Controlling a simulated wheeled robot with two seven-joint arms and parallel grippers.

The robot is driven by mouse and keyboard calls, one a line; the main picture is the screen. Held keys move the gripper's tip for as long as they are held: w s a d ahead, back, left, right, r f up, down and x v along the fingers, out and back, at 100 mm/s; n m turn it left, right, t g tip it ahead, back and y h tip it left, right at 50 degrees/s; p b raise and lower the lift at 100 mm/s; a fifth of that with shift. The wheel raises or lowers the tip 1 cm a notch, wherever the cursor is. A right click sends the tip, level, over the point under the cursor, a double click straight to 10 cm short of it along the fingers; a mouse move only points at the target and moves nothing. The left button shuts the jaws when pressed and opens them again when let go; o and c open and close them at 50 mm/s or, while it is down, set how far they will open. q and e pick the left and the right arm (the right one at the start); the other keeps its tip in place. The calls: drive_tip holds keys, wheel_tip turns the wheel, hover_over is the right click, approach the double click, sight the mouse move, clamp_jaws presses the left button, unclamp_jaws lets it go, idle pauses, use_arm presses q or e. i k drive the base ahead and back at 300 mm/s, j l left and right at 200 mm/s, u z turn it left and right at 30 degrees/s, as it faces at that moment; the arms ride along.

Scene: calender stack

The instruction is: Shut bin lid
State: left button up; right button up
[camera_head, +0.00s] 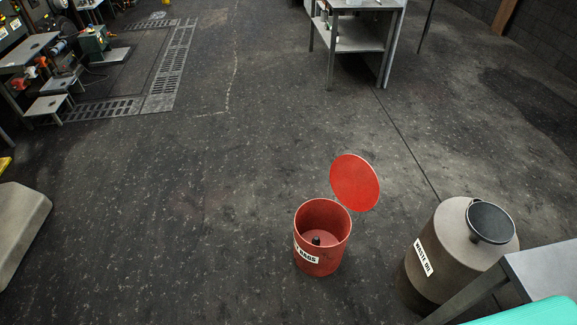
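A red round bin (321,262) stands on the dark floor, right of the middle in the head view. Its white label (306,255) reads "RAGS", with its left part cut off by the curve. The bin is open. Its round red lid (355,182) stands raised and tilted at the back right of the rim. A small dark object (316,241) shows inside the bin. Neither of my grippers is in view.
A grey-brown drum (436,257) labelled "WASTE OIL" with a dark round lid (490,222) stands right of the bin. A table corner (545,268) is at lower right. A metal shelf table (357,37) and machinery (93,45) are farther back. Floor left of the bin is clear.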

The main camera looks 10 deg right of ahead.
sight(356, 184)
drive_tip(key=i+j+u, duration=0.25)
drive_tip(key=i+j, duration=0.15)
drive_tip(key=i+j+u, duration=0.3)
drive_tip(key=i, duration=0.3)
drive_tip(key=i+j+u, duration=0.25)
drive_tip(key=i, duration=0.25)
drive_tip(key=i+l+z, duration=0.15)
drive_tip(key=i+z, duration=0.2)
drive_tip(key=i, duration=0.2)
drive_tip(key=i+z, duration=0.3)
drive_tip(key=i, duration=0.3)
drive_tip(key=i+j+z, duration=0.15)
drive_tip(key=i+z, duration=0.2)
drive_tip(key=i, duration=0.2)
drive_tip(key=i+l+z, duration=0.1)
drive_tip(key=i+z, duration=0.55)
drive_tip(key=z, duration=0.2)
drive_tip(key=i+j+z, duration=0.15)
drive_tip(key=i+z, duration=0.25)
drive_tip(key=i+j+z, duration=0.2)
drive_tip(key=z, duration=0.25)
drive_tip(key=i+z, duration=0.15)
drive_tip(key=z, duration=0.3)
drive_tip(key=i+j+z, duration=0.15)
drive_tip(key=z, duration=0.35)
drive_tip(key=i+j+z, duration=0.15)
drive_tip(key=z, duration=0.3)
drive_tip(key=i+j+z, duration=0.1)
drive_tip(key=z, duration=0.35)
